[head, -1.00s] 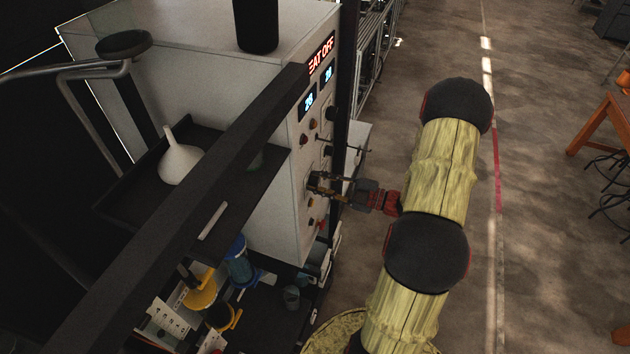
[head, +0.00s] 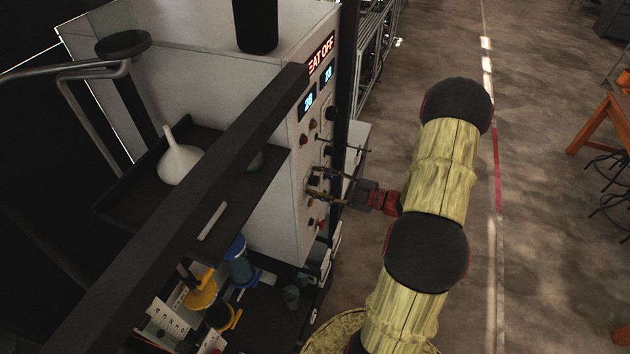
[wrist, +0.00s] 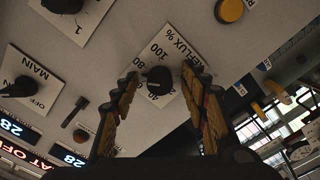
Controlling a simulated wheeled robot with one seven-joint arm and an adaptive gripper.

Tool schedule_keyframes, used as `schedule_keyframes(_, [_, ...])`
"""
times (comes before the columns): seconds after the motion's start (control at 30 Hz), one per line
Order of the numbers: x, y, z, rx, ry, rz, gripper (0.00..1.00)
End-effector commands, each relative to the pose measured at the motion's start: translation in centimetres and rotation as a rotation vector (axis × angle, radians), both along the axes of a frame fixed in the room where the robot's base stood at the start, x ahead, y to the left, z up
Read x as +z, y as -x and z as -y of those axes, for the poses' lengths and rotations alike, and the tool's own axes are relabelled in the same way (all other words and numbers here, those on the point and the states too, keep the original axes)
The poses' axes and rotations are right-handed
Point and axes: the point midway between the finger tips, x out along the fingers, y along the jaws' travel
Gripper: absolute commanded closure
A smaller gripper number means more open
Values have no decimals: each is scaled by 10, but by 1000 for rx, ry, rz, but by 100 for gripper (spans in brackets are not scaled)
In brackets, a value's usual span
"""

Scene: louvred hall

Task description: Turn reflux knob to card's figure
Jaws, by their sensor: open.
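The reflux knob (wrist: 158,80) is a dark round knob on a white dial plate (wrist: 170,40) marked REFLUX %, with figures such as 80 and 60. My gripper (wrist: 162,75) is open, one finger on each side of the knob in the wrist view. I cannot tell whether the fingers touch it or how deep they reach. In the head view my gripper (head: 322,182) is at the front of the white cabinet (head: 280,200), its fingers spread. The knob's pointer is not clear. No card with a legible figure shows.
Another knob, MAIN (wrist: 22,87), a toggle lever (wrist: 75,110) and a yellow button (wrist: 230,10) share the panel. A dark shelf (head: 125,205) with a white funnel (head: 178,160) juts out left of the cabinet.

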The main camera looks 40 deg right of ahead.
Motion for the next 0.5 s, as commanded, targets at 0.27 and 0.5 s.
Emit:
schedule_keyframes(0.27, [0,8,6,-2,0,1,56])
schedule_keyframes(0.5, [0,31,19,-3,0,2,56])
